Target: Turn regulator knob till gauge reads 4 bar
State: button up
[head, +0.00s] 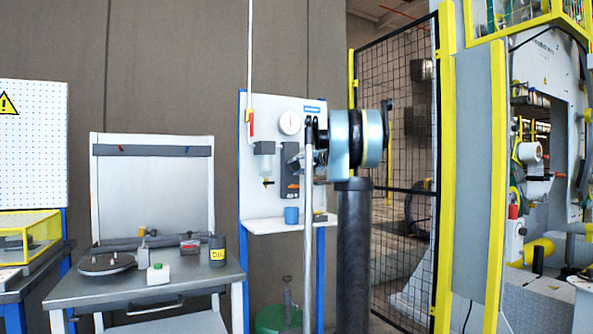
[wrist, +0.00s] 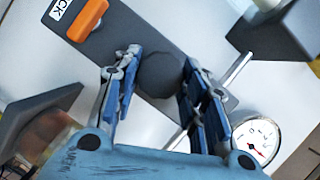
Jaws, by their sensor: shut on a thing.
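The regulator knob (wrist: 160,74) is a dark round knob in the wrist view, between the two blue-padded fingers of my gripper (wrist: 162,80). My gripper is shut on it. In the head view my gripper (head: 299,158) is at the white panel, and my arm hides the knob. The gauge (wrist: 256,140) is a white dial at the lower right of the wrist view, with a red needle; the figures are too small to read. It also shows as a small white dial (head: 290,123) in the head view.
An orange lever (wrist: 88,20) sits on a dark plate near the knob. In the head view a blue cup (head: 291,215) stands on the shelf (head: 270,226) below. A grey workbench (head: 130,290) is at left and a mesh fence (head: 400,170) at right.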

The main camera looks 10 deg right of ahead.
jog(key=shift+d+f, duration=0.1)
jog(key=shift+d, duration=0.05)
jog(key=o, duration=1.1)
jog(key=shift+c, duration=0.2)
jog(key=v, duration=1.1)
jog(key=shift+s+d, duration=0.2)
jog(key=shift+s, duration=0.15)
